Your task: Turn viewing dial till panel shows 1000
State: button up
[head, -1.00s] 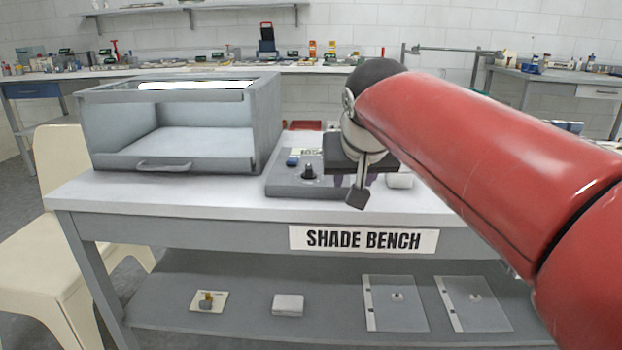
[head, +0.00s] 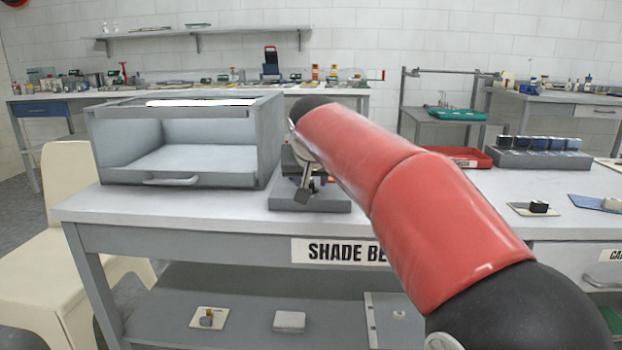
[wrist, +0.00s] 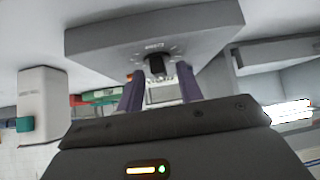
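The grey control box (head: 335,205) stands on the shade bench, right of the open-fronted cabinet, largely hidden by my arm in the head view. In the wrist view, which appears upside down, the box (wrist: 180,28) shows its face with a black dial (wrist: 156,64) and small marks around it. The dial's setting and any panel number are unreadable. My gripper (wrist: 161,69) is open, its two purple fingers on either side of the dial with a visible gap at least on the right. Contact cannot be told.
The grey cabinet (head: 262,140) stands close left of the box. A red tray (head: 462,157) and a rack of dark blocks (head: 540,156) stand to the right. A cream chair (head: 70,190) is at the left. The bench front (head: 180,215) is clear.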

jog(key=shift+w, duration=0.1)
grip_shut()
jog(key=shift+d, duration=0.1)
jog(key=shift+n+y+p, duration=0.35)
jog(key=shift+n+y, duration=0.05)
jog(key=shift+n, duration=0.1)
jog(key=shift+n+y, duration=0.4)
jog(key=shift+n, duration=0.1)
grip_release()
